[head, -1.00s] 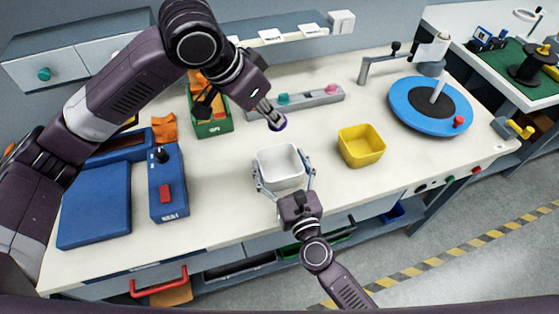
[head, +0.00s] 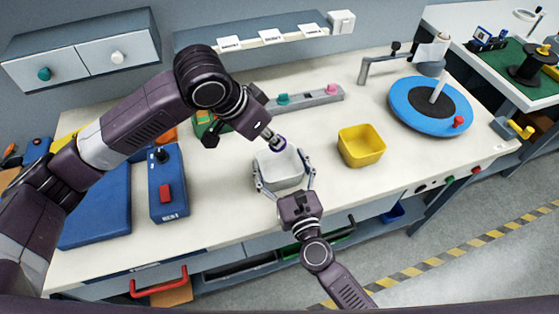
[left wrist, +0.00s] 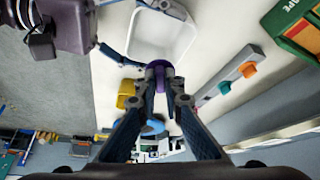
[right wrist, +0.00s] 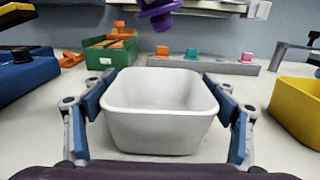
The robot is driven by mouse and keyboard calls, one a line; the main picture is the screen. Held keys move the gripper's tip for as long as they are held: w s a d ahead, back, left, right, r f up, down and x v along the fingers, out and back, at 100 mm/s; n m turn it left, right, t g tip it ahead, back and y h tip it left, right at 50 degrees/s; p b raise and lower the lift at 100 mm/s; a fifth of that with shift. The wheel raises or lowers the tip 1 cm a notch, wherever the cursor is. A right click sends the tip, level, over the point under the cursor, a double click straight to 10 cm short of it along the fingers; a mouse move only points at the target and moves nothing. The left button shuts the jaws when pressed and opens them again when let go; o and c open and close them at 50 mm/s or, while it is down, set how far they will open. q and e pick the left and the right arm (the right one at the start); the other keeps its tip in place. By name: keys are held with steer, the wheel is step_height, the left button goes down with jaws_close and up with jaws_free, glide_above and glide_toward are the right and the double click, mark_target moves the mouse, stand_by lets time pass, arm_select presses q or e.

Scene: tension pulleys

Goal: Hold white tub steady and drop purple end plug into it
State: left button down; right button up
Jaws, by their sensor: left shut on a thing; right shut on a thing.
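The white tub (head: 279,172) stands on the bench, and it also shows in the right wrist view (right wrist: 160,125). My right gripper (head: 285,178) is shut on the tub, with one finger against each side wall. My left gripper (head: 275,140) is shut on the purple end plug (left wrist: 158,72) and holds it above the tub's far side. The plug shows at the top of the right wrist view (right wrist: 158,12), higher than the tub's rim. The part of the tub I see inside looks empty.
A yellow tub (head: 361,146) stands to the right of the white tub. A grey rail with coloured pegs (head: 310,98) and a green box (right wrist: 108,52) lie behind. A blue control box (head: 168,185) stands to the left. A blue turntable (head: 430,105) is at the right.

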arm_select(q)
steer(key=shift+f, duration=1.25)
steer(key=c, duration=2)
jaws_free()
steer(key=shift+r, duration=0.1)
arm_select(e)
steer(key=o, duration=1.3)
arm_select(q)
steer(key=v, duration=1.1)
steer(key=shift+s+a+r, duration=0.15)
steer(key=shift+r, duration=0.2)
